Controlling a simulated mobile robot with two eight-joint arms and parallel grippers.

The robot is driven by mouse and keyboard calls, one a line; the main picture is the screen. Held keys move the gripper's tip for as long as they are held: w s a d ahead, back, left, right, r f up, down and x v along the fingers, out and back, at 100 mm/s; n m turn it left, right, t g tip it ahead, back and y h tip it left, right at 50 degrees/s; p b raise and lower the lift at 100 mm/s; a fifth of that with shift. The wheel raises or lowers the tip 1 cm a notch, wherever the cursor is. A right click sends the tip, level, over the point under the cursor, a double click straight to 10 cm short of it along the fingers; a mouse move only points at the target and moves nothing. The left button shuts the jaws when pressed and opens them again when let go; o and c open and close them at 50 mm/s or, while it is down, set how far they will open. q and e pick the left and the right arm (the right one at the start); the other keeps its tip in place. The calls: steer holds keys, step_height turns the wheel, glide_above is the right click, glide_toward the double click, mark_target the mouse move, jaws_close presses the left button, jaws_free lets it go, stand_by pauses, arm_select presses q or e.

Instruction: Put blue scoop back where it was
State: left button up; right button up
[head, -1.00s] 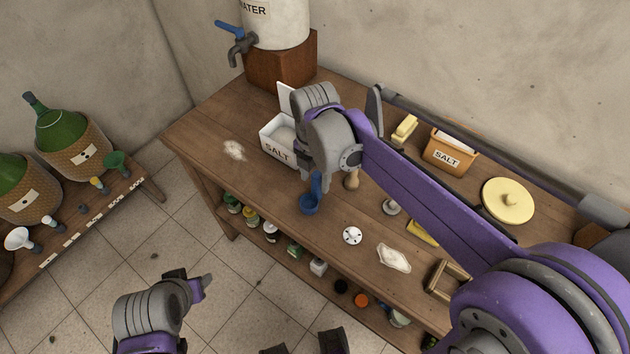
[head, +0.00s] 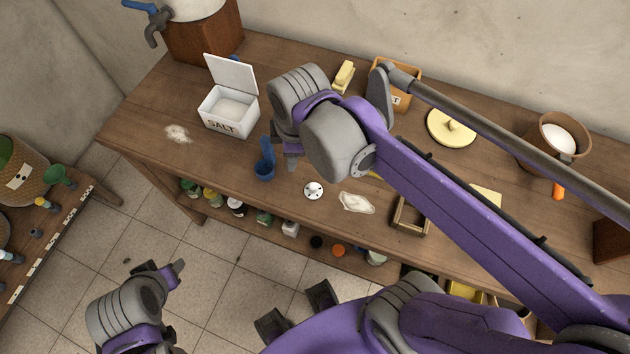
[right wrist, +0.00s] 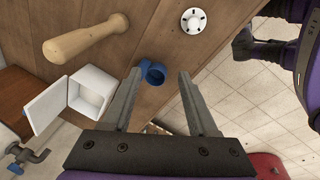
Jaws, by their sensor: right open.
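The blue scoop (head: 264,170) is on the wooden table near its front edge, right of the white salt box, handle pointing up toward my right gripper. In the right wrist view the scoop (right wrist: 152,73) shows between and beyond the fingertips. My right gripper (head: 284,152) is open beside the scoop's handle; I cannot tell whether a finger touches it. The white salt box (head: 229,116) stands with its lid raised and white salt inside. My left gripper (head: 163,268) is low in front of the table, away from the scoop; its jaw opening is unclear.
A spilled salt patch (head: 177,133) lies left of the box. A white round disc (head: 313,190), a white patch (head: 356,203) and a wooden frame (head: 410,216) lie to the right. A wooden pestle-like handle (right wrist: 86,40) is near the right gripper.

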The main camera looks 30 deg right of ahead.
steer(key=s+f+m, duration=0.2)
steer(key=m, duration=0.2)
steer(key=s+d+f+m+t, duration=0.1)
steer(key=s+f+m, duration=0.1)
steer(key=s+m, duration=0.1)
steer(key=s+d+f+m+t, duration=0.1)
steer(key=s+f+m, duration=0.1)
steer(key=m, duration=0.3)
steer(key=shift+s+d+f, duration=0.1)
steer(key=shift+s+f, duration=0.05)
steer(key=shift+f, duration=0.45)
steer(key=shift+s+f+m+t, duration=0.2)
steer(key=shift+m+t, duration=0.1)
steer(key=shift+m, duration=0.1)
steer(key=shift+w, duration=0.1)
